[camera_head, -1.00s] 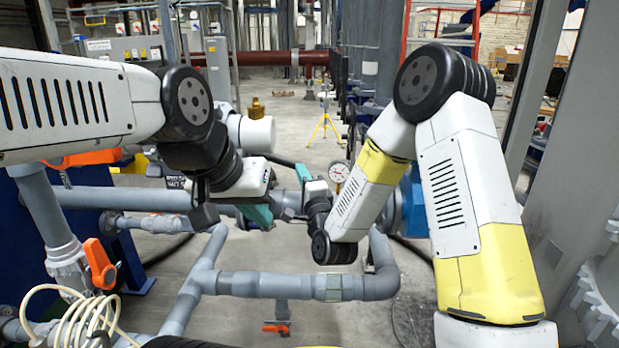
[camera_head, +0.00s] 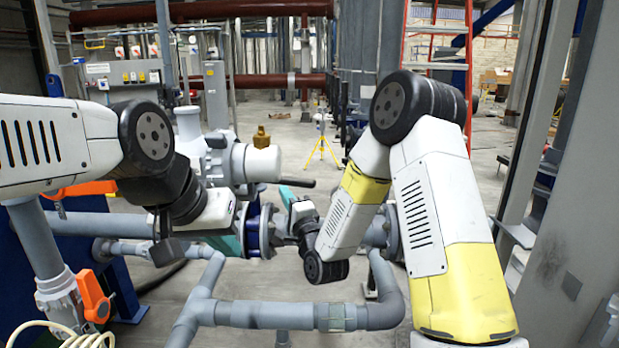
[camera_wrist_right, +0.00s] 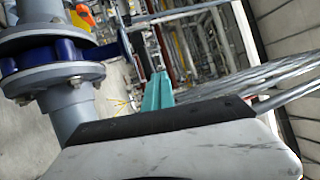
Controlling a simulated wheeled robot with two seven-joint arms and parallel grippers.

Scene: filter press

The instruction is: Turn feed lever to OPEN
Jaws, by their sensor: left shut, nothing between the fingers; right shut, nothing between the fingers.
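A blue valve body (camera_head: 258,229) sits between grey flanges on the pipe in the middle of the head view. A black lever handle (camera_head: 297,182) sticks out to the right above it; I cannot read any OPEN mark. The right wrist view shows a blue valve (camera_wrist_right: 45,60) at left and a dark lever (camera_wrist_right: 126,45) beside the fingers. My right gripper (camera_head: 287,197) is shut and empty, its teal fingers (camera_wrist_right: 158,92) just below the handle in the head view; contact cannot be told. My left gripper (camera_head: 230,243) is shut and empty, left of the valve.
Orange levers (camera_head: 96,297) sit on the pipes at the left. A grey pipe loop (camera_head: 275,314) crosses the front. A grey column (camera_head: 535,170) stands at right. Open floor lies behind.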

